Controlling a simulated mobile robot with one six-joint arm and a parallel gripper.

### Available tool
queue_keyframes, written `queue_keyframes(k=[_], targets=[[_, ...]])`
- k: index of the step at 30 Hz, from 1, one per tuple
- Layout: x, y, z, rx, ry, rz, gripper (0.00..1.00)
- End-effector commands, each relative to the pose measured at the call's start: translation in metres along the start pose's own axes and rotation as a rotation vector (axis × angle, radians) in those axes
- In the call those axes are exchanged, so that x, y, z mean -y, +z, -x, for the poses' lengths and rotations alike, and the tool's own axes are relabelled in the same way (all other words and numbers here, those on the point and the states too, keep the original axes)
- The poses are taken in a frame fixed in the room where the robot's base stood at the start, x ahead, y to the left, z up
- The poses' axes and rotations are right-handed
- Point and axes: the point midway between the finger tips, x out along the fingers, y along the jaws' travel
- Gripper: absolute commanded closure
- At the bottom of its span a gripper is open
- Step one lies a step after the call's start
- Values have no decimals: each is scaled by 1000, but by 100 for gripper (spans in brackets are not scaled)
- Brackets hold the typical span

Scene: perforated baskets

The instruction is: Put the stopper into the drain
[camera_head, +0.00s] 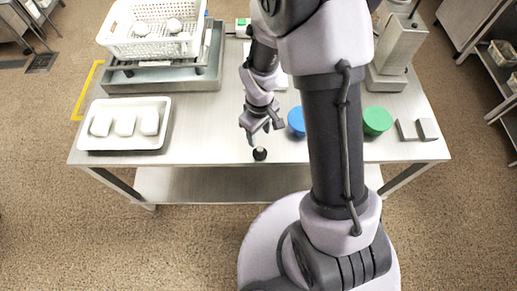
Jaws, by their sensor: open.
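A small dark round thing (260,154), which looks like the stopper, is at the front edge of the steel table. My gripper (264,133) is open just above and behind it in the picture, with its fingers apart and nothing seen between them. I cannot tell whether a finger touches it. A drain opening is not clearly visible. A grey metal basin (213,75) stands at the back left under a white perforated basket (130,43), which hides most of its inside. A dark grate (41,63) is in the floor at far left.
A white tray (84,138) with white blocks lies at the table's front left. Blue (297,121) and green (378,121) round things flank my arm. Grey metal blocks (417,129) lie at the right. The table (215,150) is bare between tray and gripper.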

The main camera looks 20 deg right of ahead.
Motion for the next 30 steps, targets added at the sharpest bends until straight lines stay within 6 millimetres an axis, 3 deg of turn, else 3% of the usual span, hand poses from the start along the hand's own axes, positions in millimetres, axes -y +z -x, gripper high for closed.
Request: queue_keyframes(k=[1, 3, 8, 15, 22, 30], targets=[[0, 1, -18, 3, -2, 0, 51], [0, 0, -29, 1, 0, 0, 51], [0, 0, -41, -1, 0, -1, 51], [6, 5, -86, 1, -1, -2, 51], [5, 4, -88, -2, 1, -2, 51], [5, 5, -88, -1, 0, -2, 100]])
